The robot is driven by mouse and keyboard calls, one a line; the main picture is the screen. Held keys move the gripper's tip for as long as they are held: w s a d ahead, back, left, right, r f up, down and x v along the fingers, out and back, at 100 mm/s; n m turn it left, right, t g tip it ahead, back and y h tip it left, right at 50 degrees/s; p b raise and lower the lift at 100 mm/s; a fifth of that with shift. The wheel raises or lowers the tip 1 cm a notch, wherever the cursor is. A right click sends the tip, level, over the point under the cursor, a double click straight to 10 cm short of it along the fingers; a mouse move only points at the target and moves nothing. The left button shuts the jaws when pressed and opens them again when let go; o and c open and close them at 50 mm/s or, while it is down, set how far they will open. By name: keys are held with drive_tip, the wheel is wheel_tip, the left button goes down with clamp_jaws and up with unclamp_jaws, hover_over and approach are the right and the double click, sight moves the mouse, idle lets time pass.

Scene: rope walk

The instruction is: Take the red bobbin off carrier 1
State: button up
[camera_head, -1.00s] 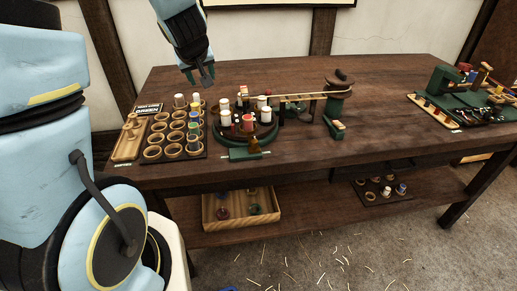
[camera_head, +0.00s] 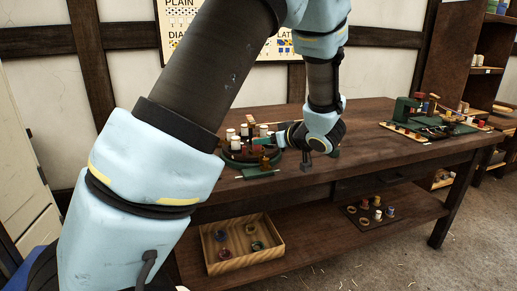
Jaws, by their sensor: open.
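The round green braiding stand (camera_head: 236,158) sits near the front of the table and bears several bobbins, most with white tops (camera_head: 244,130). A dark red patch, likely the red bobbin (camera_head: 254,148), shows at the stand's front right, small and partly unclear. Carrier numbers are too small to read. My gripper (camera_head: 273,140) points left at the stand's right side, its open fingers close to the bobbins. I cannot tell whether it touches any, or whether a bobbin is between the fingers.
My arm hides the table's left part. A wooden tray (camera_head: 272,252) and a dark board with small bobbins (camera_head: 362,222) lie on the lower shelf. The table between is largely clear.

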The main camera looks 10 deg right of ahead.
sight(257, 146)
drive_tip(key=x, duration=0.6)
drive_tip(key=shift+f, duration=0.35)
clamp_jaws()
